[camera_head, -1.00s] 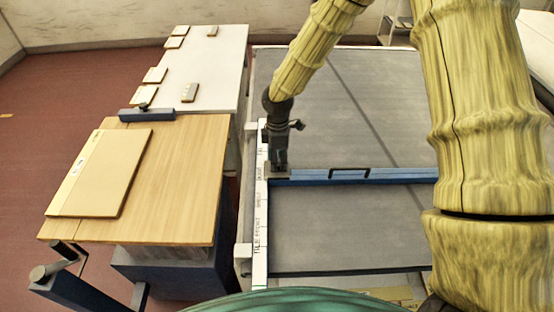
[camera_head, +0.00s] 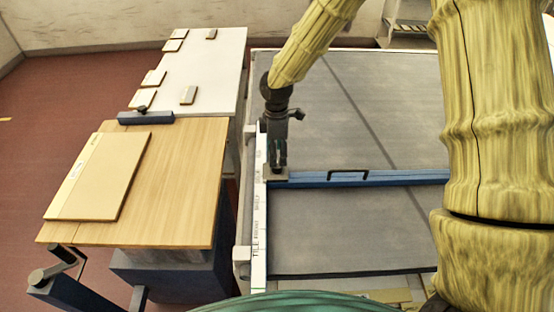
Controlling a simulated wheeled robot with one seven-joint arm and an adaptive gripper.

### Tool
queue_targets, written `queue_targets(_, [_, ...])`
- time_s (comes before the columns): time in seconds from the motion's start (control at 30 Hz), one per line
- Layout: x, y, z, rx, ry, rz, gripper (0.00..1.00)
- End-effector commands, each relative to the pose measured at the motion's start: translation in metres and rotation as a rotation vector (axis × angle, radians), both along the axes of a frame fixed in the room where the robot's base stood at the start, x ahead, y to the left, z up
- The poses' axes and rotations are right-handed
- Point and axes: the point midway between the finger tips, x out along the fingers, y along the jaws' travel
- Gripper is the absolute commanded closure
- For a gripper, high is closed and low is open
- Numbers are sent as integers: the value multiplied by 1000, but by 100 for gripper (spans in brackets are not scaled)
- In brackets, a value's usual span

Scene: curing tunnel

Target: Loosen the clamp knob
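A blue fence bar (camera_head: 400,179) with a black handle (camera_head: 349,176) lies across the dark grey bed (camera_head: 345,235). Its left end has a small grey clamp block (camera_head: 277,177) beside a white marked scale strip (camera_head: 260,215). My gripper (camera_head: 278,160) points down right over this block, at or very near it. The clamp knob cannot be made out there; the gripper may be hiding it. The fingers are small and dark, so I cannot tell whether they are open or shut, or touching anything.
A wooden table (camera_head: 190,190) with a tan board (camera_head: 98,178) and a blue bar with a small dark knob (camera_head: 146,115) stands at left. Behind it, a white table (camera_head: 220,65) holds several small tiles. A crank handle (camera_head: 58,268) juts out at lower left.

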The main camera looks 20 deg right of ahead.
Motion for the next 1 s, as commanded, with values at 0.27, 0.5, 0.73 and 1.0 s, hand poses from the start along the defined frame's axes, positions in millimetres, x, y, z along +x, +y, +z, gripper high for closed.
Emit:
queue_targets(0.27, [3, -1, 48, 0, -1, -1, 44])
queue_targets(0.5, [4, -2, 70, 0, 0, 0, 44])
queue_targets(0.73, [4, -2, 74, -1, 1, 0, 44])
queue_targets(1.0, [4, -2, 74, -1, 1, 0, 44])
